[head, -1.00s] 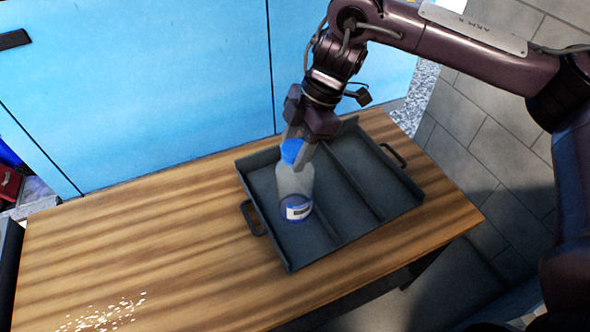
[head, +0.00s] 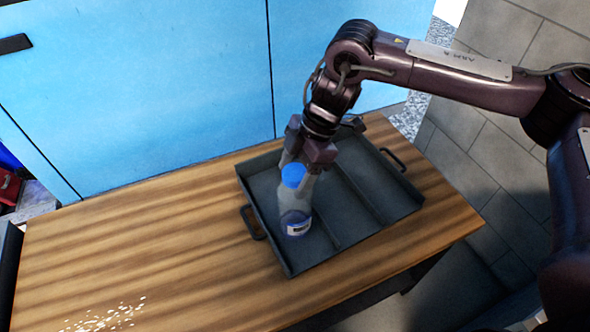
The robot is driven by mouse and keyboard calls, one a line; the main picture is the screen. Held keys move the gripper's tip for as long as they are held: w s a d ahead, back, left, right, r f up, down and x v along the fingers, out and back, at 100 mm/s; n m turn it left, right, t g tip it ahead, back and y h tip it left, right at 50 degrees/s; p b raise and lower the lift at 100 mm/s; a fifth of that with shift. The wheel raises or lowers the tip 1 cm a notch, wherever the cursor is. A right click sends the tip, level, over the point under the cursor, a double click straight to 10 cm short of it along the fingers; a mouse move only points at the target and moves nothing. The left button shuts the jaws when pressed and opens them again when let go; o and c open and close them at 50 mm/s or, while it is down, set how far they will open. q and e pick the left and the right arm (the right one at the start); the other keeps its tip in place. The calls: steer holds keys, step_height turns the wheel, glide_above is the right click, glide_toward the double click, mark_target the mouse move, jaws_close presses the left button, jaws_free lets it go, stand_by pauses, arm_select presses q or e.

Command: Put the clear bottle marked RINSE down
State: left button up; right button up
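The clear bottle (head: 294,206) has a blue cap and a blue-and-white label low on its side. It is upright in the left compartment of the dark grey tray (head: 272,246). The wording on the label is too small to read. My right gripper (head: 304,178) comes down from above and behind, with its fingers on both sides of the bottle's upper part, shut on it. Whether the bottle's base touches the tray floor I cannot tell for sure. My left gripper is not in view.
The tray has raised walls, dividers and a handle at each end, and stands on a striped wooden table (head: 140,240). Pale specks (head: 105,315) lie at the table's front left. The table left of the tray is otherwise clear. Blue panels (head: 140,90) stand behind.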

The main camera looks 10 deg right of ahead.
steer(key=shift+d+r, duration=0.15)
steer(key=shift+r, duration=0.4)
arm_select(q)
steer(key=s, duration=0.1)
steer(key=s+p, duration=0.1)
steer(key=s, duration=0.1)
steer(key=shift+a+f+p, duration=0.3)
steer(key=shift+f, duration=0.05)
arm_select(e)
steer(key=v, duration=1.1)
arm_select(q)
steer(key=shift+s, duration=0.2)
